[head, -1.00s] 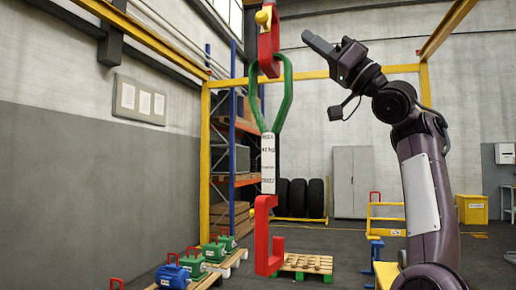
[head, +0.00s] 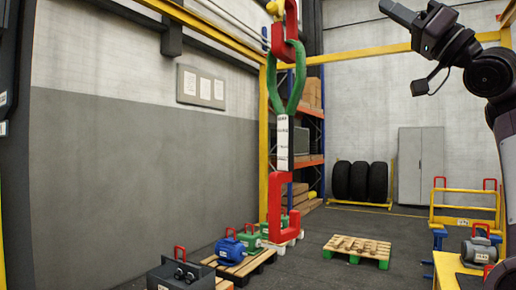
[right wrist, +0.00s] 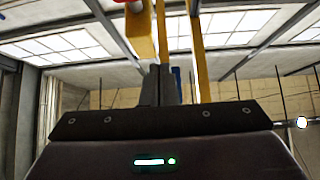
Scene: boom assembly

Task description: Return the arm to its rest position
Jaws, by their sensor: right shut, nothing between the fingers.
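My right gripper (head: 400,14) is at the top right of the head view, its dark fingers together and empty, pointing up and left. In the right wrist view its closed fingers (right wrist: 167,86) show with nothing between them. A red hook (head: 291,30) hangs at the top of the head view. A green sling (head: 277,97) loops over it, with a white labelled link (head: 283,142) and a lower red C-shaped hook (head: 274,215) below. My right gripper is well to the right of this hanging rig and apart from it. My left gripper does not show.
A blue motor (head: 229,250) stands on a pallet at lower left, beside a dark box (head: 180,276) with a red handle. A grey motor (head: 479,251) sits on a yellow stand at right.

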